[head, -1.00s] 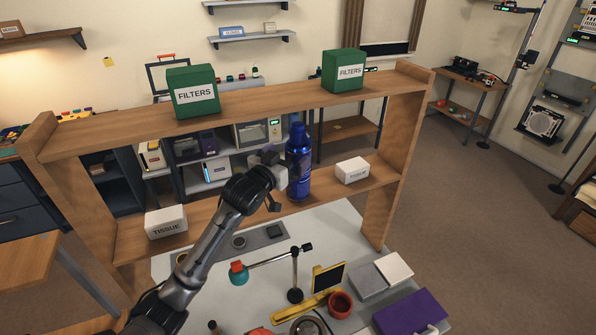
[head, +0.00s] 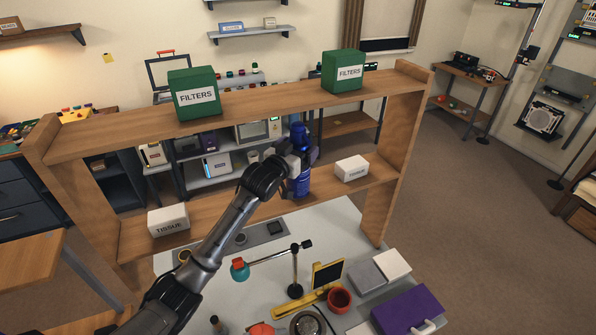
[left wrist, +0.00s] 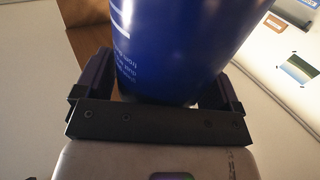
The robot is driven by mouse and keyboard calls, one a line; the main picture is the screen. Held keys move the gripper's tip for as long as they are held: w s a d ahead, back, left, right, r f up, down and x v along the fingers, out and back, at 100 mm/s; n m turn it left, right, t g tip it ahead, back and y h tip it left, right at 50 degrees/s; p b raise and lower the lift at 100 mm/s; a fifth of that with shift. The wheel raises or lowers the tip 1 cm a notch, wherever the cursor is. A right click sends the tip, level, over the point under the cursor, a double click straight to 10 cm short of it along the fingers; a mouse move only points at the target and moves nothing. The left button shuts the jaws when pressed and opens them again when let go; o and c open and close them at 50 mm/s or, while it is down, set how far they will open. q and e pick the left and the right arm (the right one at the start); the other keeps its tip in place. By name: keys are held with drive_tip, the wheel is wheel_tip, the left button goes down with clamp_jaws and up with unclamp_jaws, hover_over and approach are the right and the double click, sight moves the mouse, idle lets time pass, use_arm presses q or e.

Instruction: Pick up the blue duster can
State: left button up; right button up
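The blue duster can (head: 299,186) stands upright on the middle shelf of the wooden rack, left of the right-hand tissue box. My left gripper (head: 302,161) is at the can's upper body, with its fingers on either side. In the left wrist view the can (left wrist: 175,45) fills the space between the two dark fingers (left wrist: 165,88), close to the palm. Whether the fingers press on it is not clear. The can's base appears at shelf level. My right gripper is not in view.
The rack's top board (head: 262,97) runs above the can and carries two green filters boxes (head: 194,96) (head: 343,72). White tissue boxes (head: 168,220) (head: 351,169) stand on the middle shelf.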

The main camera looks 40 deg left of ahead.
use_arm(q)
drive_tip(key=c, duration=1.3)
drive_tip(key=shift+r, duration=0.1)
drive_tip(key=shift+c, duration=0.2)
drive_tip(key=shift+r, duration=0.1)
